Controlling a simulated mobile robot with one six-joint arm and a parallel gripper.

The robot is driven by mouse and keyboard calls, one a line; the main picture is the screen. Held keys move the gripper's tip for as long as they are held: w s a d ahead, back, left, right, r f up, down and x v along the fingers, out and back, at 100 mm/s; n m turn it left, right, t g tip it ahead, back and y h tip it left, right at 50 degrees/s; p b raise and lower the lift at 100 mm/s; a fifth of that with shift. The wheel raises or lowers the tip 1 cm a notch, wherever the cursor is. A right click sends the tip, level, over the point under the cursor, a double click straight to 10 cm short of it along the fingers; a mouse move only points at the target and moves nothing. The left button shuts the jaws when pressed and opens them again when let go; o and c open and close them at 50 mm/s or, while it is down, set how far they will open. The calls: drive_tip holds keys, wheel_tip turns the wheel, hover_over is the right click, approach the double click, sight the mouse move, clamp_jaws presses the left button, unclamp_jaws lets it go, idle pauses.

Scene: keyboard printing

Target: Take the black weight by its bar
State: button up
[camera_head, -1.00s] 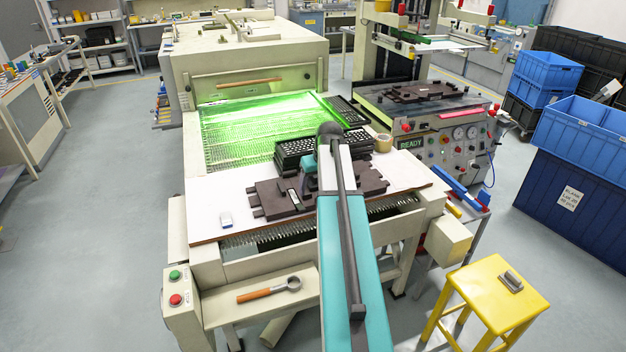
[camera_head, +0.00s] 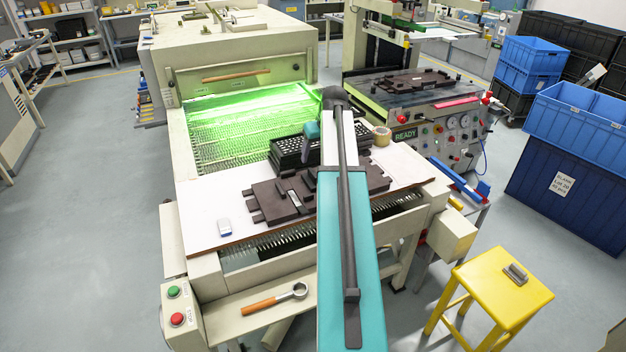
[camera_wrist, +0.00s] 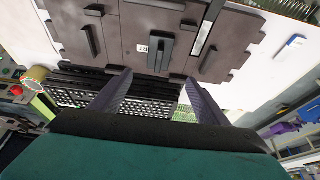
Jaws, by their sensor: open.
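In the wrist view, a middle plate (camera_wrist: 150,18) carries a raised black bar (camera_wrist: 161,47) and a small white label. Other bars show on the plates to its left (camera_wrist: 91,40) and right (camera_wrist: 212,22). My gripper (camera_wrist: 157,80) is open, its two fingers spread below the middle plate in the picture, with nothing between them. In the head view my arm hides part of the plates, and the fingers cannot be made out.
Black keyboard frames (camera_head: 290,152) are stacked behind the plates, with a tape roll (camera_head: 381,137) at right. A wooden-handled tool (camera_head: 272,300) lies on the lower shelf. A yellow stool (camera_head: 500,290) stands at right.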

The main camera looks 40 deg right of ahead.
sight(313, 173)
drive_tip(key=shift+s+d, duration=0.1)
drive_tip(key=shift+s, duration=0.05)
drive_tip(key=shift+p+x, duration=1.1)
drive_tip(key=shift+x, duration=3.2)
drive_tip(key=shift+s+d, duration=0.1)
drive_tip(key=shift+w+p+x, duration=0.2)
drive_tip(key=shift+p+x, duration=0.9)
drive_tip(key=shift+x, duration=0.3)
drive_tip(key=shift+p+x, duration=0.3)
drive_tip(key=shift+x, duration=0.85)
drive_tip(key=shift+c, duration=0.5)
